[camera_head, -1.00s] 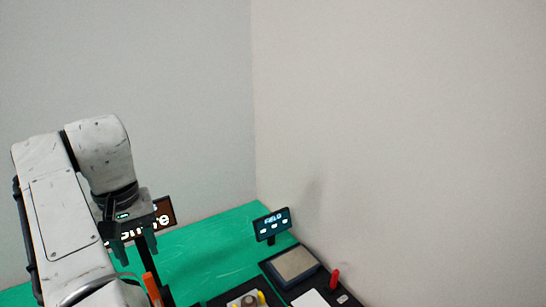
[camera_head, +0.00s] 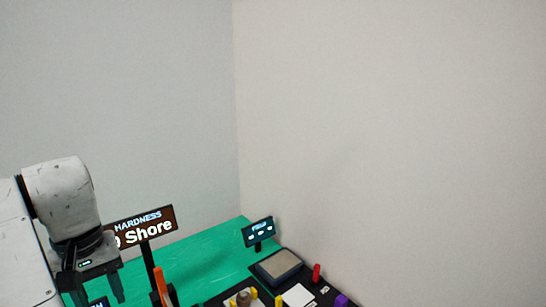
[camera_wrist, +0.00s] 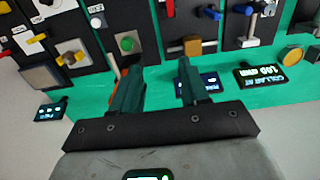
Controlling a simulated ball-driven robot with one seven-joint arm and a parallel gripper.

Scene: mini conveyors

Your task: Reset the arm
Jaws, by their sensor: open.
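My gripper (camera_head: 98,292) is at the lower left of the head view, pointing down, with its dark fingers apart. It is left of the hardness sign and above the green table (camera_head: 195,262). In the wrist view, the two dark green fingers (camera_wrist: 155,82) stand apart with nothing held between them. Past them are the green table top (camera_wrist: 222,75) and dark panels. My white arm bends down at the left edge of the head view.
A hardness sign (camera_head: 150,226) reading "Shore" stands on a black post beside my gripper. A small display (camera_head: 258,232) and a scale-like plate (camera_head: 277,265) are near the wall corner. The wrist view shows a green button (camera_wrist: 126,44) and a "COLLAR" display (camera_wrist: 262,73).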

